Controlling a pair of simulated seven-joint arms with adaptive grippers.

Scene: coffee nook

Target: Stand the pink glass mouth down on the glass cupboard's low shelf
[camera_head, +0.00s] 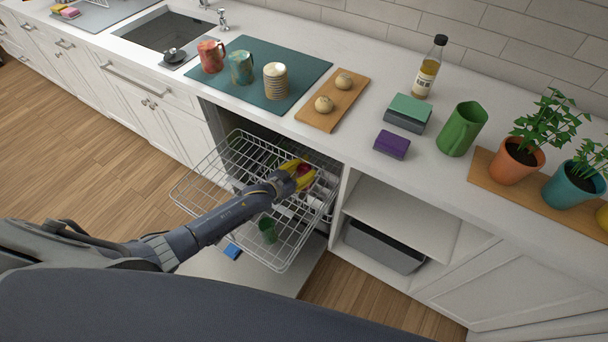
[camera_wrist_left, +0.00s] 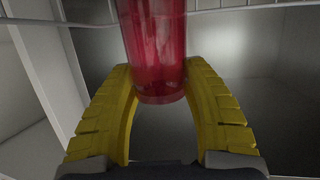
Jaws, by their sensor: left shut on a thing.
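The pink glass (camera_wrist_left: 155,50) is a see-through red-pink tumbler between the yellow fingers of my left gripper (camera_wrist_left: 162,92) in the wrist view. Its rounded lower end shows between the fingertips, and its far end runs out of the picture's top. I cannot tell which end is the mouth. In the head view my left gripper (camera_head: 298,170) is over the right side of the dishwasher rack, with a bit of the pink glass (camera_head: 304,172) showing. The open cupboard (camera_head: 348,180) right of the dishwasher has a white shelf (camera_head: 405,213). My right gripper is not in view.
The pulled-out wire rack (camera_head: 200,187) holds a green cup (camera_head: 267,230). A grey bin (camera_head: 385,248) fills the space under the cupboard's shelf. On the counter stand a purple sponge (camera_head: 391,145), a green pitcher (camera_head: 463,128) and a bottle (camera_head: 429,68). The white shelf looks bare.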

